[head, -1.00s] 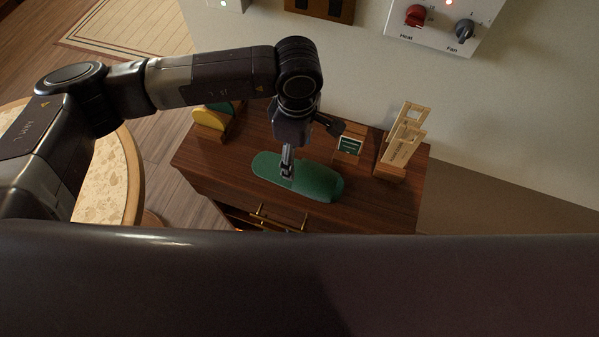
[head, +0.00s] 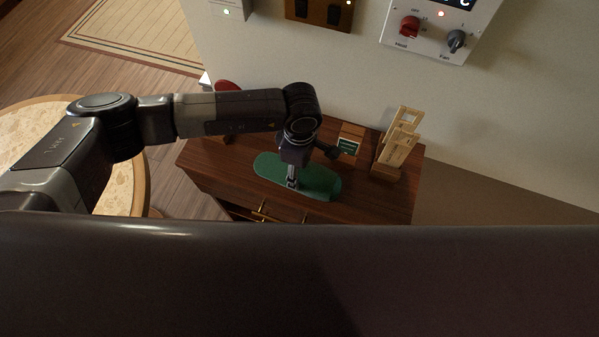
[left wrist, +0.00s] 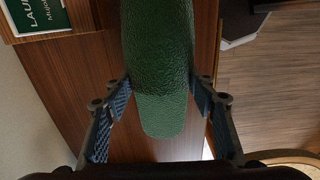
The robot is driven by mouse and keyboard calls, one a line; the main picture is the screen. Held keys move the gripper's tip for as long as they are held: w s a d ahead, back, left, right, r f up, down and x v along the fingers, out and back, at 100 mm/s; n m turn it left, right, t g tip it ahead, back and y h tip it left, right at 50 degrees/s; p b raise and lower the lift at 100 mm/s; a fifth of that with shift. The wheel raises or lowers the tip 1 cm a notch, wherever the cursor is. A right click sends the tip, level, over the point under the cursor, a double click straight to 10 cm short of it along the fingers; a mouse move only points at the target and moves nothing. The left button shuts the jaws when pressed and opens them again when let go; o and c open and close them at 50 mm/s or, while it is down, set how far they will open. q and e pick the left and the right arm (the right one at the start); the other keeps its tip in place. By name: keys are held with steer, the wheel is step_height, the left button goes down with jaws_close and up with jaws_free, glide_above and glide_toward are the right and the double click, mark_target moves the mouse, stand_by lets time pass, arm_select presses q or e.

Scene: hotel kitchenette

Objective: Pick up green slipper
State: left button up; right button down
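The green slipper (head: 322,184) lies flat on the dark wooden cabinet top (head: 222,168) in the head view. My left gripper (head: 292,184) points down over the middle of the slipper. In the left wrist view, the slipper (left wrist: 160,60) runs from the top edge down between the two fingers of the left gripper (left wrist: 160,88). The fingers are apart, one on each side of the slipper and close to its edges. I cannot tell whether they touch it. The right gripper does not show.
A small green sign on a wooden stand (head: 348,146) and a wooden rack (head: 397,148) stand at the back right of the cabinet. A wall with a control panel (head: 437,30) rises behind. A round table (head: 125,190) is at left.

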arm_select(q)
steer(key=c, duration=0.8)
steer(key=shift+r, duration=0.15)
steer(key=shift+c, duration=0.2)
step_height(320, 180, up, 18)
steer(key=r+b, duration=0.1)
steer(key=b, duration=0.5)
steer(key=s+a+m, duration=0.2)
steer(key=a+m, duration=0.5)
steer(key=a, duration=0.2)
steer(key=s+a+f+m, duration=0.1)
steer(key=s+a+m, duration=0.1)
steer(key=a+m, duration=0.5)
steer(key=shift+s+a, duration=0.3)
steer(key=shift+a, duration=0.7)
